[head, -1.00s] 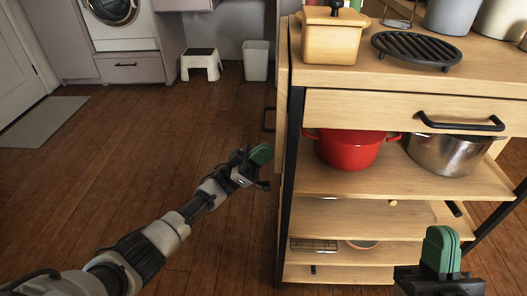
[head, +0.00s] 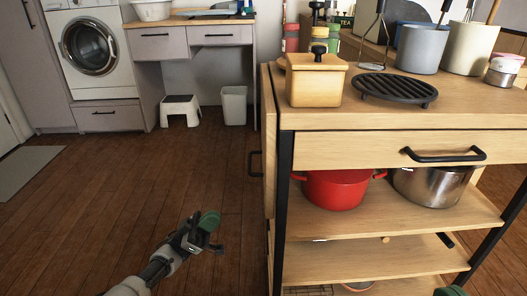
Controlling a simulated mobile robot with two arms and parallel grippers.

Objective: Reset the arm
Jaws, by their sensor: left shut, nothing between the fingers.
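My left gripper (head: 208,222) has green finger pads and reaches in from the bottom left. It is shut and empty, over the wooden floor to the left of the kitchen cart, apart from it. Only a small green tip of my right gripper (head: 451,291) shows at the bottom right edge, in front of the cart's lower shelves. Its jaws cannot be made out.
The wooden cart (head: 352,148) stands close on the right, with a red pot (head: 335,190) and a steel pot (head: 430,186) on its shelf. A step stool (head: 180,109) and a bin (head: 234,106) stand at the back.

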